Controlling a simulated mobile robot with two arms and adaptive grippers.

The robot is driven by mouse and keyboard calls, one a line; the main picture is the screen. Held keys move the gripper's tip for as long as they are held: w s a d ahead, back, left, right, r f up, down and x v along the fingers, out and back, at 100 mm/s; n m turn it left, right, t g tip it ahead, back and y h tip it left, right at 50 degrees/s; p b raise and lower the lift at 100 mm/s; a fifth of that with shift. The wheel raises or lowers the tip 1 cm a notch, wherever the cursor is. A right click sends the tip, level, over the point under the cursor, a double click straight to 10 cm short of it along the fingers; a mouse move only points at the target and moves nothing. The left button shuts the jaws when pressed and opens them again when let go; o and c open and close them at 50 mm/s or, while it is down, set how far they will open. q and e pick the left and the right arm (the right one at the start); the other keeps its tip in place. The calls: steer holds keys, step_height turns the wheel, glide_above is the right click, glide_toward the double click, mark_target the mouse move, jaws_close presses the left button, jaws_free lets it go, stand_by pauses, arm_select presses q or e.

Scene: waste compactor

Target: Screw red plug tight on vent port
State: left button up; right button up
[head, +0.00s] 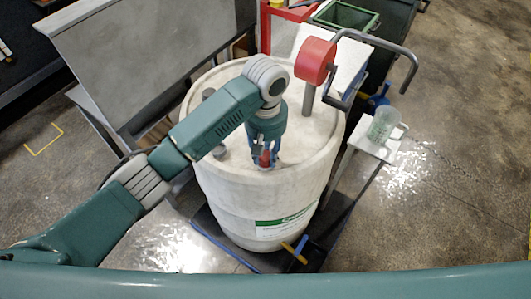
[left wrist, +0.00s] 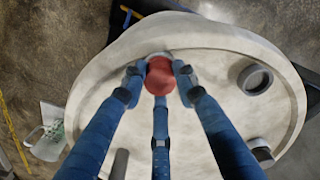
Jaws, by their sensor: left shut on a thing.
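The red plug (head: 265,158) is at the near part of the white drum's (head: 225,190) top; it also shows in the left wrist view (left wrist: 160,76). My left gripper (head: 266,153) points down from above, its blue fingers closed around the plug. In the left wrist view the fingers (left wrist: 160,75) meet the plug's sides. A pale port rim (left wrist: 158,55) shows just behind the plug, which appears to sit at this vent port; its thread is hidden. An open grey port (left wrist: 255,79) lies apart on the lid. My right gripper is not in view.
A red hand pump (head: 315,60) with a crank handle stands on a post at the drum's right rear. A small side table (head: 365,142) with a clear beaker (head: 383,125) is at the right. A grey panel (head: 140,55) stands at the left rear.

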arm_select(q)
steer(key=shift+m, duration=0.3)
steer(key=m, duration=0.3)
steer(key=shift+m, duration=1.1)
steer(key=m, duration=0.2)
steer(key=shift+m, duration=1.6)
